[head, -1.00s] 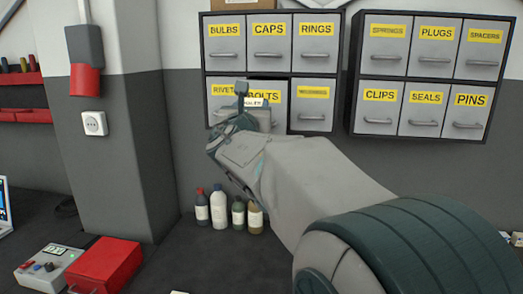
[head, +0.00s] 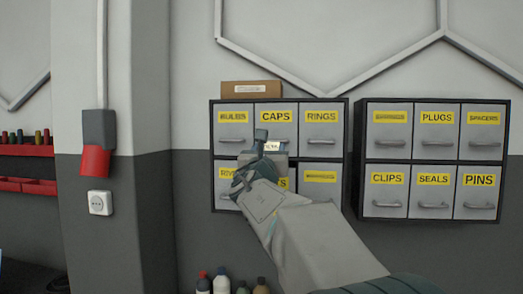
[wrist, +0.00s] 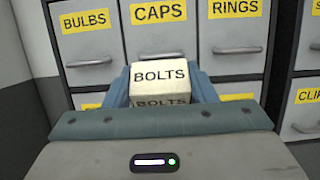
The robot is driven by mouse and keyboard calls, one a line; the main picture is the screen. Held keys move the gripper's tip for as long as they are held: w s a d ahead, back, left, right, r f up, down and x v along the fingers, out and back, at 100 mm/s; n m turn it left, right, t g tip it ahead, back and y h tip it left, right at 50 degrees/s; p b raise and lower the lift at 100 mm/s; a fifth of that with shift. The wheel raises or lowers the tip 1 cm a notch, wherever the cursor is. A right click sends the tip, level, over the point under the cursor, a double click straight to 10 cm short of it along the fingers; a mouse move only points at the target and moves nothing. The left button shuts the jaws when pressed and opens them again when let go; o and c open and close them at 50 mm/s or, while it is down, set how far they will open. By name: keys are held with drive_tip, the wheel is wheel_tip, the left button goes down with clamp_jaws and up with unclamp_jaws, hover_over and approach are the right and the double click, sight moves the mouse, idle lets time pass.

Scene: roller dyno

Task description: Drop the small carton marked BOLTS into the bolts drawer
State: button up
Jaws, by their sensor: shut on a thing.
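The small carton marked BOLTS (wrist: 160,80) is held between the two blue fingers of my gripper (wrist: 161,88) in the wrist view, its lettering upright. In the head view the carton (head: 272,147) shows as a small pale label beside an upright finger of my gripper (head: 264,143). They appear in front of the lower part of the CAPS drawer. The bolts drawer (head: 284,184), lower middle of the left cabinet, is mostly hidden behind my gripper and arm; only the end of its yellow label shows. I cannot tell how far out it stands.
The left cabinet also holds the BULBS, CAPS (head: 276,117) and RINGS (head: 321,117) drawers and others. A brown box (head: 250,91) lies on top of it. A second drawer cabinet (head: 433,160) hangs to the right. Several bottles (head: 221,282) stand below.

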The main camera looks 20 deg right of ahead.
drive_tip(key=w+d+f, duration=0.1)
drive_tip(key=w+d, duration=0.3)
drive_tip(key=w, duration=0.2)
drive_tip(key=shift+w, duration=0.15)
drive_tip(key=shift+d, duration=0.1)
drive_tip(key=o, duration=1.1)
drive_tip(key=shift+s, duration=0.2)
drive_tip(key=shift+s+a+r+b, duration=0.3)
drive_tip(key=shift+s+a, duration=0.65)
drive_tip(key=shift+s, duration=0.4)
drive_tip(key=shift+s+a+r+b, duration=0.2)
drive_tip(key=shift+s+a+r, duration=0.15)
drive_tip(key=shift+s+a, duration=0.85)
drive_tip(key=shift+s+a+r+b, duration=0.3)
drive_tip(key=shift+s+a, duration=0.4)
drive_tip(key=shift+s, duration=0.85)
